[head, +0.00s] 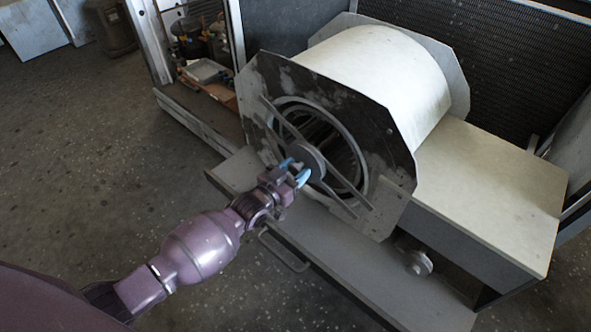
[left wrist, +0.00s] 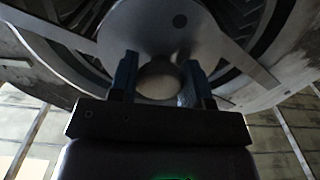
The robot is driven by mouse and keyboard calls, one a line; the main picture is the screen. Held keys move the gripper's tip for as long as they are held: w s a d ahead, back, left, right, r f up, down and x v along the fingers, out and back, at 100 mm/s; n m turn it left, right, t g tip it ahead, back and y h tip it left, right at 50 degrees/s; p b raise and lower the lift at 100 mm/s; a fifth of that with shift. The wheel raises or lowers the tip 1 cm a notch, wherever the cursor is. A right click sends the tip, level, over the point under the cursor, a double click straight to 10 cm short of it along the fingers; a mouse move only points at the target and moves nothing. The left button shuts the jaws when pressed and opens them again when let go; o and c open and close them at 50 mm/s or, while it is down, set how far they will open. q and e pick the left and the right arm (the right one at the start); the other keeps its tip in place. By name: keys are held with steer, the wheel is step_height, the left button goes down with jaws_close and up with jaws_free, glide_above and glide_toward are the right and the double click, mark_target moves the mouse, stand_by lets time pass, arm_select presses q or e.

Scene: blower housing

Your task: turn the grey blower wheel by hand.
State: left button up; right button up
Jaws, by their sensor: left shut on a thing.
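The grey blower wheel (head: 308,162) shows in the round opening of the housing's dark side plate (head: 375,130), with a flat grey disc at its middle. In the left wrist view the disc (left wrist: 178,38) fills the upper middle, with dark vanes around it. My left gripper (head: 295,173) is at the lower left edge of the disc. Its blue fingers (left wrist: 160,82) are shut on a pale round knob (left wrist: 160,78) in front of the disc. The fingers hide the knob's sides. My right gripper is not in view.
The white curved housing (head: 385,70) stands on a grey base ledge (head: 350,270). A straight bar (head: 335,200) crosses the opening. A pale box top (head: 490,190) is at the right. An open cabinet (head: 205,70) stands behind left.

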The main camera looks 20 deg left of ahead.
arm_select(q)
steer(key=shift+m, duration=0.3)
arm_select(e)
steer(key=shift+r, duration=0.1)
arm_select(q)
steer(key=shift+r+m, duration=0.1)
steer(key=shift+m, duration=0.4)
steer(key=m+p, duration=0.1)
steer(key=m, duration=0.2)
steer(key=m+p, duration=0.1)
steer(key=m, duration=1)
steer(key=shift+a, duration=0.1)
steer(key=shift+m+b, duration=0.5)
steer(key=shift+m, duration=1.5)
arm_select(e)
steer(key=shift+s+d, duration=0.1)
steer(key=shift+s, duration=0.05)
arm_select(q)
steer(key=o, duration=1.3)
